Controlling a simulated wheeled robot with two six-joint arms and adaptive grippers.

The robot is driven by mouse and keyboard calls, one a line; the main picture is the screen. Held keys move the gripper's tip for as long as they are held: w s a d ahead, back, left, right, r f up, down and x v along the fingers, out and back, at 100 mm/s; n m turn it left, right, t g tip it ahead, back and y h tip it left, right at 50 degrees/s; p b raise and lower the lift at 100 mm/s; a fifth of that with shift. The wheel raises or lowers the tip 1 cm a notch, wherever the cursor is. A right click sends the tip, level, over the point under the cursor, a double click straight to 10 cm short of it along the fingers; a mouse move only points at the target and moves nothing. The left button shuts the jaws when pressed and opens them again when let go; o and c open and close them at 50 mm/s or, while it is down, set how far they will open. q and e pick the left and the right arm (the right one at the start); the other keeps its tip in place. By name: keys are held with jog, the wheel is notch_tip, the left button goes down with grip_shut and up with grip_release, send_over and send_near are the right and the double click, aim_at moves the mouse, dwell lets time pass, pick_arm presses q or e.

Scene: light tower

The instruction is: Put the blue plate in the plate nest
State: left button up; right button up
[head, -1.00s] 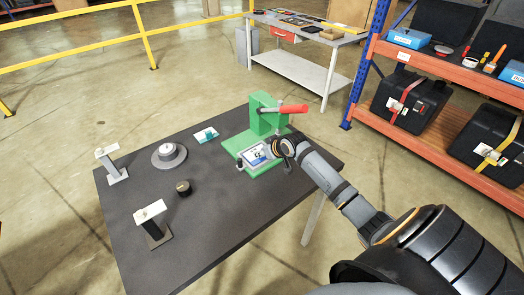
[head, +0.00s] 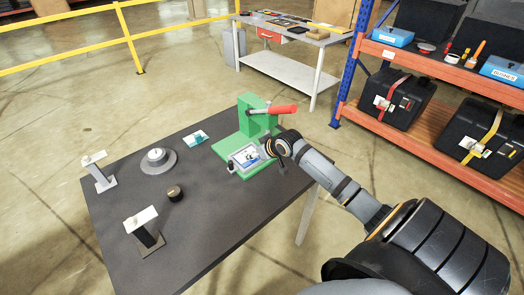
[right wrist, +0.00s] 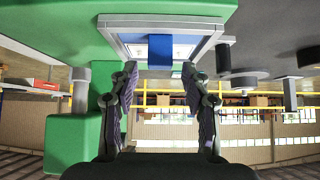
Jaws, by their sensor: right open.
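A plate with blue and white markings (head: 245,156) lies in the grey-framed nest on the green stand (head: 230,147). In the right wrist view a blue strip (right wrist: 160,50) shows against white inside the grey frame of the nest (right wrist: 118,22). My right gripper (right wrist: 160,78) is open. Its two fingertips stand apart on either side of the blue strip's lower end, with gaps between; nothing is visibly gripped. In the head view my right gripper (head: 266,149) is at the nest's right edge. How fully the plate is seated cannot be told. My left gripper is not in view.
The green stand carries a red-handled lever (head: 280,109) above the nest. A teal and white piece (head: 196,138), a round grey base (head: 158,160), a dark knob (head: 174,193) and two posts (head: 98,170) (head: 144,228) stand on the dark table (head: 205,225). The table's front is clear.

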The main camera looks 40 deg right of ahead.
jog(key=p+v, duration=0.3)
jog(key=v, duration=0.6)
jog(key=shift+s, duration=0.15)
